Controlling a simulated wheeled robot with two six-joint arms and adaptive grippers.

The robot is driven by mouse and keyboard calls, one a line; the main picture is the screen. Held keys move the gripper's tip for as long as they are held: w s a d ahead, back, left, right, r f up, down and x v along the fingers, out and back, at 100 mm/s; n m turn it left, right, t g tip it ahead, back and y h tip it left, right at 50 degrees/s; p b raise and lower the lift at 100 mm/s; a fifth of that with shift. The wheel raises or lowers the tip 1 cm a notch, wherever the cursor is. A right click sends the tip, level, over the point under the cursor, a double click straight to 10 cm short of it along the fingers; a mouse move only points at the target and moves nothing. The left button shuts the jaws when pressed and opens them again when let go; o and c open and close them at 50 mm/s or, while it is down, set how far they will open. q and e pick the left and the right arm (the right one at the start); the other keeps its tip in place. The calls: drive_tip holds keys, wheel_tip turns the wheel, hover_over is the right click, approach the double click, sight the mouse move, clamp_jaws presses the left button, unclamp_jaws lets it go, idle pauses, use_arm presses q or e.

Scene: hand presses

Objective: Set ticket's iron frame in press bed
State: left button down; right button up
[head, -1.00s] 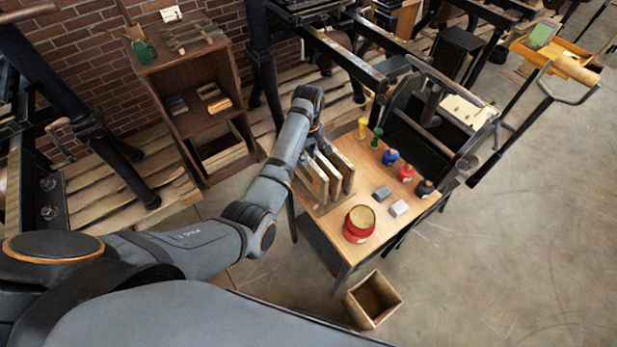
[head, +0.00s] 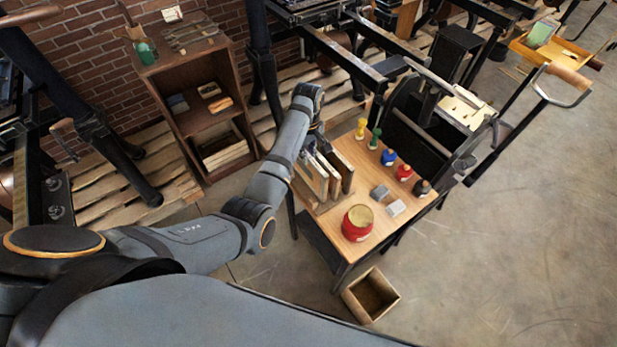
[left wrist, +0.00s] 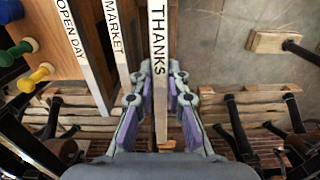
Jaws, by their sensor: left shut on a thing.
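My left gripper (head: 313,142) is over the left end of the wooden bench (head: 335,222). In the left wrist view its fingers (left wrist: 159,105) are shut on the upright frame labelled THANKS (left wrist: 158,50). The frame labelled MARKET (left wrist: 115,40) and the one labelled OPEN DAY (left wrist: 82,50) stand beside it, apart from the fingers. In the head view the frames (head: 341,168) stand in a row; I cannot tell whether the held one is clear of the bench. My right gripper is not in view.
A black hand press (head: 416,140) stands just behind the bench. An open wooden box (head: 369,295) is on the floor in front. A brown shelf (head: 204,105) stands left. Floor at right is clear.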

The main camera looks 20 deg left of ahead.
use_arm(q)
drive_tip(key=shift+r, duration=0.35)
drive_tip(key=shift+r+p, duration=0.8)
drive_tip(key=shift+r, duration=1.65)
drive_tip(key=c, duration=2)
unclamp_jaws()
clamp_jaws()
